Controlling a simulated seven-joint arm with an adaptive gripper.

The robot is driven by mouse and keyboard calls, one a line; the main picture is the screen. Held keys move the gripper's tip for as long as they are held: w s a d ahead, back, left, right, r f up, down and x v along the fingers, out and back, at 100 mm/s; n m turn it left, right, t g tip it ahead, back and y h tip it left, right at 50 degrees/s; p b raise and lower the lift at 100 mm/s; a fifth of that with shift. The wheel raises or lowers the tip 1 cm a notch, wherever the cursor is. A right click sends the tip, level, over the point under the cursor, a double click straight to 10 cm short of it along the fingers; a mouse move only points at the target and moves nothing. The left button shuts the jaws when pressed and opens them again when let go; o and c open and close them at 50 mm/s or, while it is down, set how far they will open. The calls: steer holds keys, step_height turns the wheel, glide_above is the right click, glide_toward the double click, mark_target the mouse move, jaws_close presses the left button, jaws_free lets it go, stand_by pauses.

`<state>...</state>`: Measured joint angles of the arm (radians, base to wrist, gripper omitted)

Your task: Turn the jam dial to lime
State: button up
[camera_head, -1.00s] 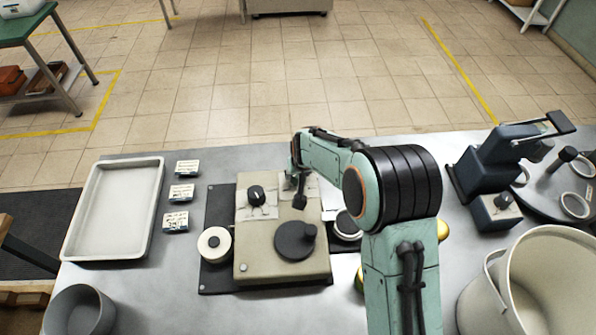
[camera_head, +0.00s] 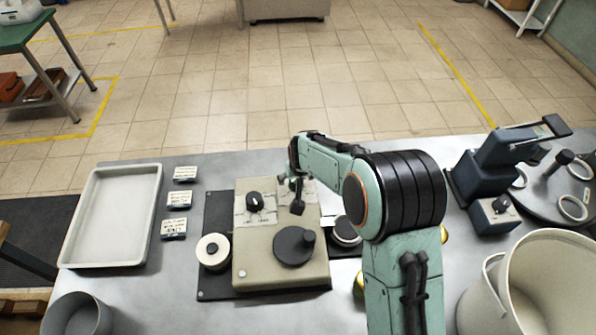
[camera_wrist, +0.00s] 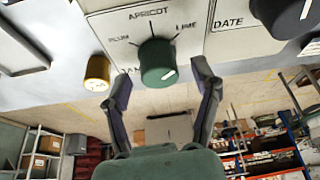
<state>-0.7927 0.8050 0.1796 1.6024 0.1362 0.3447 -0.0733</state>
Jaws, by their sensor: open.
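The jam dial (camera_wrist: 157,62) is a dark green knob on a white plate in the wrist view. The plate reads PLUM, APRICOT and LIME, with a partly hidden label at lower left. The white mark on the knob lies on the right, LIME side; exact alignment is hard to tell. My gripper (camera_wrist: 162,82) is open, its fingers to either side of the knob with visible gaps. In the head view my gripper (camera_head: 289,181) is at the far right part of the beige machine (camera_head: 250,272), small and partly hidden by my arm.
A second black knob (camera_wrist: 285,14) stands beside a DATE label. A brass-coloured cylinder (camera_wrist: 97,72) is close to my left-hand finger in the wrist view. A black crank wheel (camera_head: 294,245) sits on the machine's near side. A white tray (camera_head: 112,262) is at left.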

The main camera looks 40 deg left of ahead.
steer(key=v, duration=1.1)
steer(key=w+d+r+m+t, duration=0.2)
steer(key=w+d+r, duration=0.3)
steer(key=d, duration=0.4)
steer(key=w+d+r+m+t, duration=0.2)
steer(key=w+d+r+m, duration=0.1)
steer(key=d+r, duration=0.5)
steer(key=s+d+m+h, duration=0.1)
steer(key=s+d, duration=0.2)
steer(key=d, duration=0.4)
steer(key=s+d+m+h, duration=0.2)
steer(key=s+d, duration=0.2)
steer(key=d, duration=0.3)
steer(key=s+d+f+g, duration=0.2)
steer(key=s+f+g, duration=0.1)
steer(key=s, duration=0.5)
steer(key=s+d+f+m+g, duration=0.1)
steer(key=s+f+g, duration=0.3)
steer(key=s, duration=0.5)
steer(key=shift+s+d, duration=0.2)
steer(key=shift+d, duration=0.25)
